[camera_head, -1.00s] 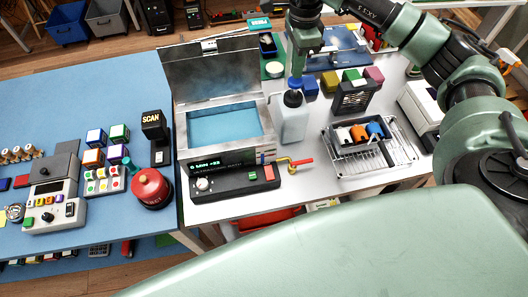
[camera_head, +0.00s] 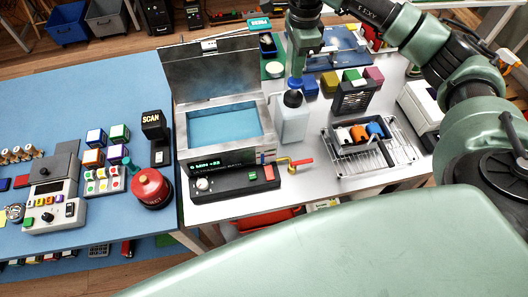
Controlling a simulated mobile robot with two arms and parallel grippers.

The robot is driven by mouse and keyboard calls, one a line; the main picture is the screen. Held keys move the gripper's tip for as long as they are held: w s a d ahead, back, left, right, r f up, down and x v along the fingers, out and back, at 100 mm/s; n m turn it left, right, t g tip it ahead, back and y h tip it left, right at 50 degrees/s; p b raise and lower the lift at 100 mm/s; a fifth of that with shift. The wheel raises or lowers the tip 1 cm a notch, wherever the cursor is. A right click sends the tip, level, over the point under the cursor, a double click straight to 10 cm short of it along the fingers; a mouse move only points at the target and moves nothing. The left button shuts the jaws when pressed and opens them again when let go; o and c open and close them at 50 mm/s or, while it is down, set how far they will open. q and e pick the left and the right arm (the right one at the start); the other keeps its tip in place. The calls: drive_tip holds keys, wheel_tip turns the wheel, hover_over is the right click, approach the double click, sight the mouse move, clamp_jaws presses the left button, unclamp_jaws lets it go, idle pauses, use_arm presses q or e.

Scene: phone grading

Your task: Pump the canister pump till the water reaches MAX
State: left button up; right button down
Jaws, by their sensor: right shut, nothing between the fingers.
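The bath's open metal tank (camera_head: 265,112) holds blue water (camera_head: 222,126). The MAX mark cannot be made out, so the level against it cannot be read. My left gripper is not in view.
The bath's black control panel (camera_head: 235,184) and a red-handled brass valve (camera_head: 299,164) are in front. A wire basket (camera_head: 377,165) stands to the right, near a black crate (camera_head: 355,98) and small coloured blocks. A red can (camera_head: 150,187) sits on the blue table.

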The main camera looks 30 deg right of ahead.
sight(296, 81)
idle(0.4)
drive_tip(key=shift+s+f+b, duration=0.1)
drive_tip(key=shift+f+b, duration=2)
drive_tip(key=shift+f, duration=0.7)
drive_tip(key=shift+r, duration=0.15)
drive_tip(key=shift+r+p, duration=2.4)
drive_tip(key=shift+r, duration=1.35)
wheel_tip(296, 81, up, 4)
drive_tip(key=m+p, duration=0.5)
drive_tip(key=p, duration=0.2)
drive_tip(key=shift+m, duration=0.6)
drive_tip(key=shift+f+b, duration=2.25)
drive_tip(key=shift+f, duration=0.9)
